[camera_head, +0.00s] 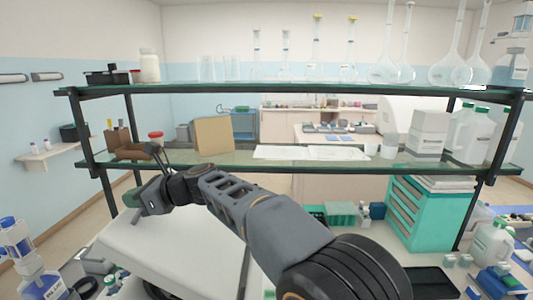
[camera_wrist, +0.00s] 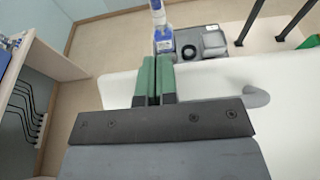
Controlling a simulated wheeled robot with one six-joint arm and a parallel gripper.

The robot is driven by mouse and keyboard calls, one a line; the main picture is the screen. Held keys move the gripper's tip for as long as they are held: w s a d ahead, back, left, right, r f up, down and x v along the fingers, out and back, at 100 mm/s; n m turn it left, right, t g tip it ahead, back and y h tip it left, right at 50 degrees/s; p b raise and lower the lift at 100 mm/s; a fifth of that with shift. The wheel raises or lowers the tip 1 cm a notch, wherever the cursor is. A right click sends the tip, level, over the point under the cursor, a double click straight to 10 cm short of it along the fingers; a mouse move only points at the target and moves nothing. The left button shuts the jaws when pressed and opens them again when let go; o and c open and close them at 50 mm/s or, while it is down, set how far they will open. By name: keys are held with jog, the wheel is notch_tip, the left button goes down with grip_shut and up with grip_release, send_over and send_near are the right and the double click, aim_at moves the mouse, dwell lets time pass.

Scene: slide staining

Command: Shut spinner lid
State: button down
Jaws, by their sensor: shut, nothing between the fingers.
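The white spinner lid (camera_head: 175,252) is a broad, flat panel at the lower left of the head view, below the glass shelf. It looks raised at a slant, with a dark round part (camera_head: 158,291) showing under its near edge; how far it stands open is hard to tell. My gripper (camera_head: 131,198) is at the lid's far left corner, with its green fingers together and empty. In the wrist view the gripper (camera_wrist: 156,64) is in front of the white lid surface (camera_wrist: 285,115), which has a grey curved handle (camera_wrist: 256,97) to the right. Contact cannot be told.
A teal drawer cabinet (camera_head: 430,215) stands to the right. Blue-capped bottles (camera_head: 15,240) stand at the left. A grey device (camera_wrist: 205,45) sits beyond the lid.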

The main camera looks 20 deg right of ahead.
aim_at(130, 211)
jog(key=shift+g+h, duration=0.3)
jog(key=shift+h, duration=0.5)
jog(key=shift+w+a+f+p, duration=0.2)
jog(key=shift+a+f+p, duration=0.15)
jog(key=shift+a+f, duration=0.25)
jog(key=shift+w+a+f+p, duration=0.25)
jog(key=shift+a+f+p, duration=0.2)
jog(key=shift+f, duration=0.4)
jog(key=shift+w+a+f+p, duration=0.2)
jog(key=shift+a+f+p, duration=0.1)
jog(key=shift+a+f, duration=0.3)
jog(key=shift+d, duration=0.15)
